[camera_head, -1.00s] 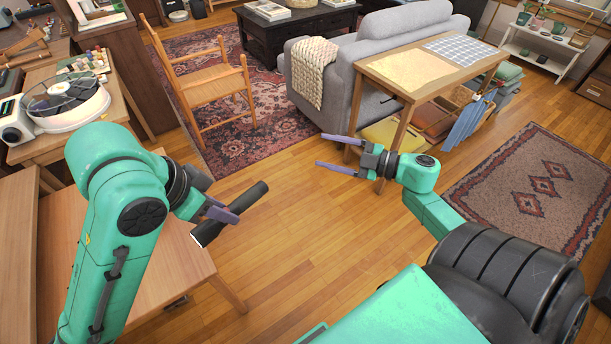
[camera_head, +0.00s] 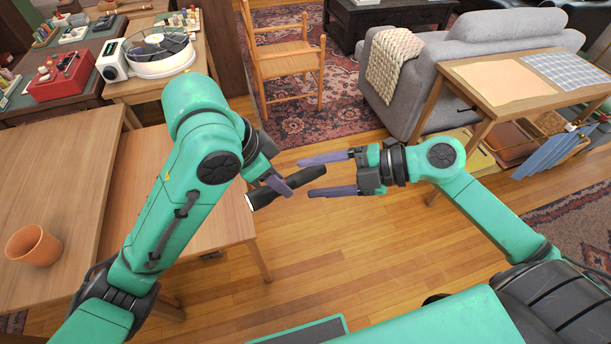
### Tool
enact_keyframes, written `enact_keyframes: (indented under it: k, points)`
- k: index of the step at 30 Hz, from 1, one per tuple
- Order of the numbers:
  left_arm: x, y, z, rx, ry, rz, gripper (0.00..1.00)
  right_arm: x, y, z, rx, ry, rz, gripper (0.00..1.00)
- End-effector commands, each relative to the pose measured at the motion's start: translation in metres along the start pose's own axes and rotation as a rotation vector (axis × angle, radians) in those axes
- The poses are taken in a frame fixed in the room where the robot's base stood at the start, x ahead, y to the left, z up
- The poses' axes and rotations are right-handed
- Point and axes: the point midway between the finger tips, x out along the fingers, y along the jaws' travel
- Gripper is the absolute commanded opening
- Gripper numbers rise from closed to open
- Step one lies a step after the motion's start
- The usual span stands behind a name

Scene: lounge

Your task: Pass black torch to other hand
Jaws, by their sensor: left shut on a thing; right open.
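The black torch (camera_head: 262,197) is a dark cylinder with a pale end at its lower left. My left gripper (camera_head: 281,186) is shut on it and holds it in the air, tilted up to the right. My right gripper (camera_head: 315,175) is open and points left. Its two purple fingers lie on either side of the torch's right end in the picture. I cannot tell whether they touch it.
A wooden table (camera_head: 45,140) at the left bears a terracotta pot (camera_head: 34,246). A wooden chair (camera_head: 284,62) and a grey sofa (camera_head: 440,70) stand behind. A wooden console table (camera_head: 490,85) is at the right. The floor (camera_head: 330,250) below the grippers is clear.

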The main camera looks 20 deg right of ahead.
Motion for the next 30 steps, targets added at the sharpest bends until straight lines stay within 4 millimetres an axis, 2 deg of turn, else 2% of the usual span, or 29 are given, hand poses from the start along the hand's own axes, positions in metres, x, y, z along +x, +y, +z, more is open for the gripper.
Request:
enact_keyframes:
  k: [3,6,13,14,15,19,21,22,24,30]
  points:
    - [0.000,0.000,0.000,0.000,0.001,0.000,0.00,0.018,0.001,0.001,0.001,0.000,0.004,0.69]
    - [0.000,0.000,0.000,0.000,0.001,0.000,0.00,0.026,0.001,0.000,0.000,0.000,0.002,0.69]
    - [0.000,0.000,0.000,0.000,0.001,0.000,0.00,0.029,0.000,0.001,0.001,-0.001,0.001,0.69]
    - [0.000,0.000,0.000,0.000,0.001,0.000,0.00,0.029,0.000,0.001,0.001,-0.001,0.001,0.65]
    - [0.000,0.000,0.000,0.000,0.001,0.000,0.00,0.029,0.000,0.001,0.001,-0.001,0.001,0.50]
    - [0.000,0.000,0.000,0.000,0.001,-0.001,0.00,0.028,0.000,0.001,0.001,0.000,0.000,0.00]
    - [0.000,0.000,0.000,0.000,0.001,-0.001,0.00,0.028,0.000,0.001,0.002,0.000,0.000,0.00]
    - [-0.001,0.000,0.000,0.000,0.001,-0.001,0.41,0.028,0.000,0.000,0.002,0.000,0.000,0.00]
    - [-0.001,0.000,0.000,0.000,0.001,-0.001,0.67,0.028,0.000,0.001,0.002,0.000,0.001,0.00]
    - [0.000,0.000,0.000,0.000,0.001,-0.001,0.68,0.028,0.000,0.001,0.002,0.000,0.001,0.00]
